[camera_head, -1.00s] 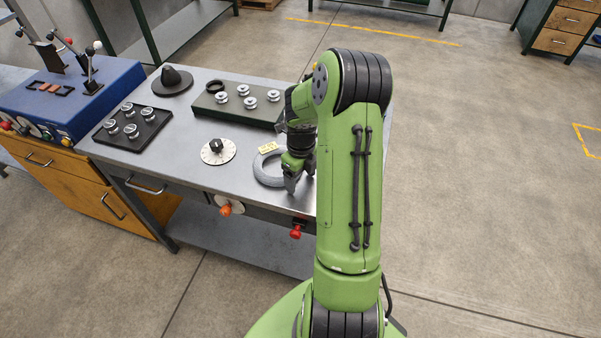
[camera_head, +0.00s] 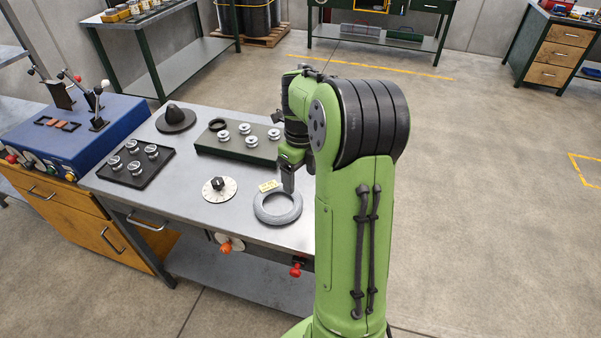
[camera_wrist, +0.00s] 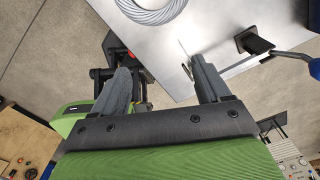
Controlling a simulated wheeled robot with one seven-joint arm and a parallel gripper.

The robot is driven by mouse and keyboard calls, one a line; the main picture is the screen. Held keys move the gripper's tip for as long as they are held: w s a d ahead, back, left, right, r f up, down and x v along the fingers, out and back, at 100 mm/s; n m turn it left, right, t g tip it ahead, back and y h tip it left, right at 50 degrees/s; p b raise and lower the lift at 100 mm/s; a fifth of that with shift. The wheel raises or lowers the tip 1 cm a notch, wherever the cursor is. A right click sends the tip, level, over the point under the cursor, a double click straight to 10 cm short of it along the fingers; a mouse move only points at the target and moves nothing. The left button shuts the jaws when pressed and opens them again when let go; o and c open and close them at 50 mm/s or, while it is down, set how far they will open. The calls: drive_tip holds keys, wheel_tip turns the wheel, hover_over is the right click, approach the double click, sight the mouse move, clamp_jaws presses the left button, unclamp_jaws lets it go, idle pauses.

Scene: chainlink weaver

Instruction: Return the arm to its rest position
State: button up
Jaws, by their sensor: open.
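My gripper (camera_head: 289,178) is above the right part of the metal table (camera_head: 185,200), up and behind a coil of grey wire. In the wrist view my gripper (camera_wrist: 163,85) has its two dark fingers spread wide with nothing between them. The grey wire coil (camera_head: 278,207) lies flat on the table with a yellow tag on it. It also shows at the top of the wrist view (camera_wrist: 152,10). My green arm is bent, its upper links raised beside the table and hiding the table's right end.
A dial (camera_head: 219,189) sits left of the coil. A dark tray (camera_head: 135,163) with several metal pieces and a green block (camera_head: 240,143) with several spools stand further back. Open floor (camera_head: 480,220) lies to the right.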

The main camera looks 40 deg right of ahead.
idle(0.4)
drive_tip(key=s+a+r+n+t+h, duration=0.1)
drive_tip(key=s+a+r+n, duration=0.1)
drive_tip(key=a+r+n, duration=0.35)
drive_tip(key=s+a+r+n+t+h, duration=0.1)
drive_tip(key=s+a+r+n, duration=0.2)
drive_tip(key=a+n, duration=0.5)
drive_tip(key=s+a+n+t+y, duration=0.1)
drive_tip(key=s+a+n, duration=0.3)
drive_tip(key=n, duration=0.6)
drive_tip(key=s+a+n+t+y, duration=0.1)
drive_tip(key=s+a+n+t, duration=0.1)
drive_tip(key=s+a+n, duration=0.2)
drive_tip(key=s+n, duration=0.3)
drive_tip(key=n, duration=0.4)
drive_tip(key=shift+s+a+r+t, duration=0.2)
drive_tip(key=shift+s+r+t, duration=0.1)
drive_tip(key=shift+r, duration=0.1)
